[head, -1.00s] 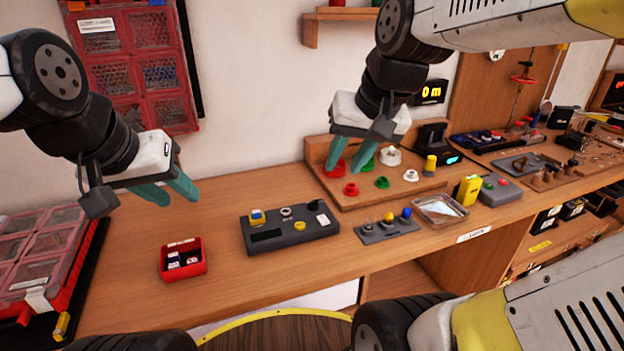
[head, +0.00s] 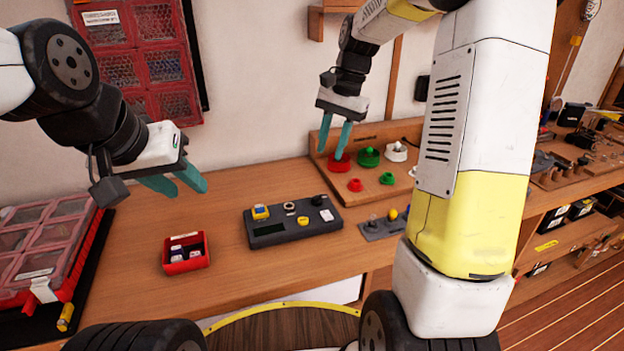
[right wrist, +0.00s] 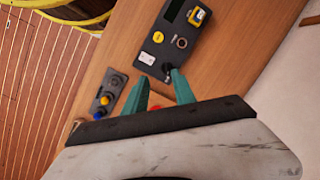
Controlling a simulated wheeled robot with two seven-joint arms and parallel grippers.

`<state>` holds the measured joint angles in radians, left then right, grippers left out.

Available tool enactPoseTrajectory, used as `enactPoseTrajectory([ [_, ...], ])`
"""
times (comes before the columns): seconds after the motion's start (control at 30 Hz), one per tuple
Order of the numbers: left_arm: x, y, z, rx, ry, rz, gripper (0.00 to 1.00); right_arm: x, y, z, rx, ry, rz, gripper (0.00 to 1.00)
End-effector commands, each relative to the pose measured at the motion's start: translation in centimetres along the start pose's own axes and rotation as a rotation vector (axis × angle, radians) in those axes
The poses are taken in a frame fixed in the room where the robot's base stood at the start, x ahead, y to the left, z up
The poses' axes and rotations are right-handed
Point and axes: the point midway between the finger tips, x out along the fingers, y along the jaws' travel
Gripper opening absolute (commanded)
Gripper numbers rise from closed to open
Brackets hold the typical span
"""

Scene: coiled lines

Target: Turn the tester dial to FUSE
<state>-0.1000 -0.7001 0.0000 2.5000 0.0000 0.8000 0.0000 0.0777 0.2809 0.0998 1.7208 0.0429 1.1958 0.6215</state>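The tester is a dark grey box (head: 268,238) lying on the wooden bench. On its top are a round yellow dial (head: 303,221), a ring socket (head: 289,207), a yellow block, a black knob and a white label. The dial's markings are too small to read. My right gripper (head: 331,152) is open and empty, above and behind the tester's right end. In the right wrist view, the yellow dial (right wrist: 158,37) lies beyond its parted fingers (right wrist: 160,80). My left gripper (head: 175,184) is open and empty above the bench, left of the tester.
A red bin (head: 186,264) with small parts stands left of the tester. A wooden board (head: 385,197) with red, green and white pieces is behind to the right. A grey plate (head: 378,231) with coloured knobs lies right of the tester. My right arm hides much of the bench's right side.

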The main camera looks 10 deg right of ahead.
Motion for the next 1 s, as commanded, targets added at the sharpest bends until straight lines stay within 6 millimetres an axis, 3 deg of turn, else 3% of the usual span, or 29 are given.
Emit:
enactPoseTrajectory([
  [0.13,0.0,0.0,0.0,0.0,0.0,0.0,0.36,3.6,-1.2,-3.2,0.121,-0.096,0.037,0.32],
  [0.37,0.0,0.0,0.0,0.0,0.0,0.0,0.36,7.1,-1.8,-5.7,0.239,-0.182,0.074,0.32],
  [0.57,0.0,0.0,0.0,0.0,0.0,0.0,0.36,8.6,-1.9,-5.9,0.262,-0.2,0.084,0.32],
  [1.0,0.0,0.0,0.0,0.0,0.0,0.0,0.36,14.7,-1.5,-4.6,0.261,-0.198,0.084,0.32],
])
